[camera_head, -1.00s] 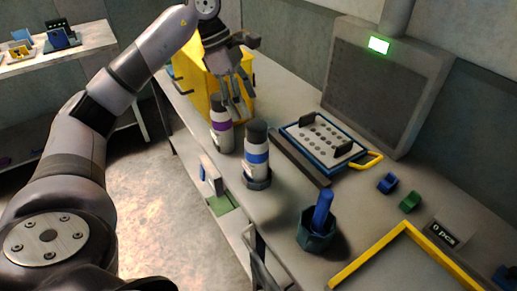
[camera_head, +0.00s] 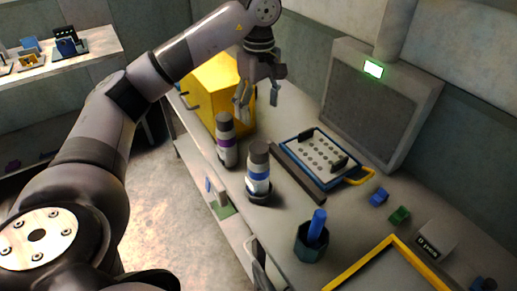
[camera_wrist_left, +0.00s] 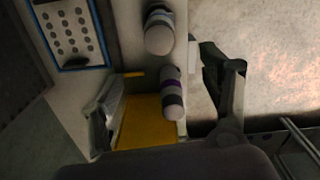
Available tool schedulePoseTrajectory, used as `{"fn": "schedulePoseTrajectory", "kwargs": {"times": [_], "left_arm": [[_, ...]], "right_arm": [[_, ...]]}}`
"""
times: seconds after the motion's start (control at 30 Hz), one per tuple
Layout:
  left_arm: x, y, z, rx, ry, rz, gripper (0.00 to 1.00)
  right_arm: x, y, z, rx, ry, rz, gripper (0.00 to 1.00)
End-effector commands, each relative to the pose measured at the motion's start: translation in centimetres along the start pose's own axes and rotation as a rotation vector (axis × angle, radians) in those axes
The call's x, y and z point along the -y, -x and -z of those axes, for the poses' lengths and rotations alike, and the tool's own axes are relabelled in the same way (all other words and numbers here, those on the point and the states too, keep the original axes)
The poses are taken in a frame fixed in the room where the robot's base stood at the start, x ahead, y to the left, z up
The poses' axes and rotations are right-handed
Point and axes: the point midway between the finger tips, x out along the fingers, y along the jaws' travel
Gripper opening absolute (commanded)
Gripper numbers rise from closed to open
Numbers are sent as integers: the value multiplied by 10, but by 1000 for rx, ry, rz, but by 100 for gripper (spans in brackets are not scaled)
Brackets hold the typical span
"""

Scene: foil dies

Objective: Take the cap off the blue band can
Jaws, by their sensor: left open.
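The blue band can (camera_head: 258,174) stands upright in a dark round holder on the bench, with a dark grey cap (camera_head: 259,149) on top. It also shows in the left wrist view (camera_wrist_left: 159,32), seen from above. A purple band can (camera_head: 226,141), also capped, stands behind and left of it; it shows in the left wrist view (camera_wrist_left: 171,92). My left gripper (camera_head: 258,100) is open and empty, pointing down above the bench, behind both cans and beside the yellow box. My right gripper is not in view.
A yellow box (camera_head: 205,85) stands at the back. A blue-framed perforated tray (camera_head: 316,158) and a dark bar (camera_head: 297,178) lie right of the cans. A dark cup (camera_head: 309,245) holds a blue stick. Small blue (camera_head: 378,197) and green (camera_head: 399,215) blocks lie further right.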

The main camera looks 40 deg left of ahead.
Motion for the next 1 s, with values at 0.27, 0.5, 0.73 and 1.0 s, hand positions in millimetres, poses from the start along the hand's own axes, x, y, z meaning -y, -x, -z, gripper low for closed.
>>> {"fn": "schedulePoseTrajectory", "kwargs": {"times": [0.27, 0.5, 0.73, 1.0], "left_arm": [[1, -49, 0, 2, 2, 4, 71], [0, -85, 0, 1, 2, 1, 71], [0, -100, 2, 2, 3, 3, 71], [-1, -137, 6, 2, 3, 1, 71]], "right_arm": [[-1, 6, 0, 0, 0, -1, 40], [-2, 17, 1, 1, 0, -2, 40], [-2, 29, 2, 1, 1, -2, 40], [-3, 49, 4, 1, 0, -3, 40]]}}
